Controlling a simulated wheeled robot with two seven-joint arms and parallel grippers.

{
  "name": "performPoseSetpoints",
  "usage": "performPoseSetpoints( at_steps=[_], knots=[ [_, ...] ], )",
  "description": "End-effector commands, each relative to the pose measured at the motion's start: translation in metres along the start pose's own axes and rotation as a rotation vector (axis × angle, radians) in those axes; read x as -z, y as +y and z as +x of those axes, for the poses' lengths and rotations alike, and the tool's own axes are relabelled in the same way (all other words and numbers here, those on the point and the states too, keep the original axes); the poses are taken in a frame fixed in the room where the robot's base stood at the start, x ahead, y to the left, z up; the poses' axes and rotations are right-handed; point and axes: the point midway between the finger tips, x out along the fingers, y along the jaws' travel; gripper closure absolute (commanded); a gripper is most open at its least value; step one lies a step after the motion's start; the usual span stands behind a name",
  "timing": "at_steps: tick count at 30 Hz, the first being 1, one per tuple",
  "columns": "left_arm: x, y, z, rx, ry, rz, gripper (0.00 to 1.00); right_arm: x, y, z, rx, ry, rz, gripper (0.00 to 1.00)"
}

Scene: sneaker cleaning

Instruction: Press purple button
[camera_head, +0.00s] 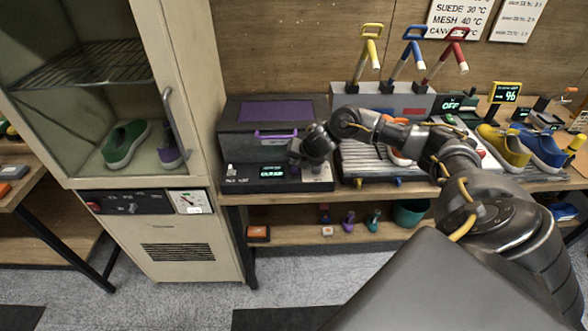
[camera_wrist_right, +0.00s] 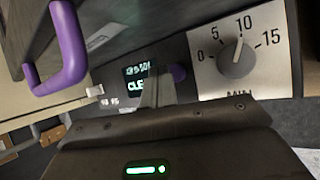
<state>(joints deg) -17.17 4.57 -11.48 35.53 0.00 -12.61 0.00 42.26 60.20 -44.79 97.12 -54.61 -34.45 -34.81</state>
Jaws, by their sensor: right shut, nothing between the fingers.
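My right gripper (camera_wrist_right: 158,90) is shut and empty. My left gripper is not in view.
The machine's purple handle (camera_wrist_right: 68,55) is close by at upper left in the wrist view. A cream cabinet (camera_head: 195,95) with a green shoe (camera_head: 125,143) stands left of the machine. A slatted tray (camera_head: 362,163) is to its right, partly behind my right arm.

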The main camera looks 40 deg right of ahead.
Motion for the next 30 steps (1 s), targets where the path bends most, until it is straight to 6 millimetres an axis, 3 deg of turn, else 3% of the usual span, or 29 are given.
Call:
performPoseSetpoints(
  at_steps=[30],
  knots=[
    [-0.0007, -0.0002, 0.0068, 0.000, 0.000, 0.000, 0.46, 0.0043, -0.0041, 0.0075, 0.000, 0.000, 0.000, 1.00]
  ],
)
